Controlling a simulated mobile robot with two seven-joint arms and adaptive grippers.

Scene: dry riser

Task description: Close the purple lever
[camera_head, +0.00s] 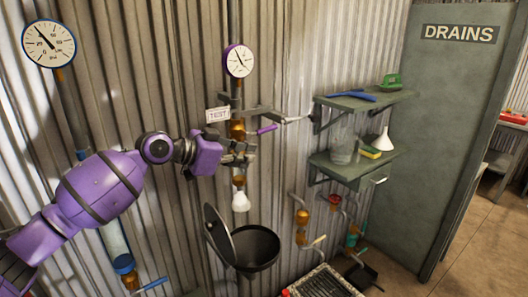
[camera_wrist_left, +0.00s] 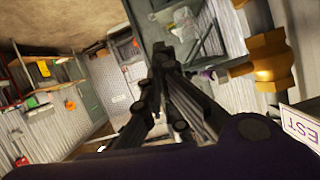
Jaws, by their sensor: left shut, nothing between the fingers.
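The purple lever (camera_head: 267,129) sticks out to the right from a brass valve (camera_head: 237,130) on the vertical pipe, beside a white TEST sign (camera_head: 217,114). My left gripper (camera_head: 246,155) is just below the valve and lever, shut and empty. In the left wrist view, the gripper fingers (camera_wrist_left: 163,62) come together near the middle. The brass valve (camera_wrist_left: 262,65) shows at their right, with a small purple part (camera_wrist_left: 206,75) partly hidden behind the fingers. Whether the gripper touches the lever cannot be told. My right gripper is not in view.
A round gauge (camera_head: 239,60) is above the valve. A white nozzle (camera_head: 240,201) and an open black bin (camera_head: 253,248) are below. Green shelves (camera_head: 352,165) stand out from the wall at the right. Another lever (camera_head: 155,284) is at the lower left.

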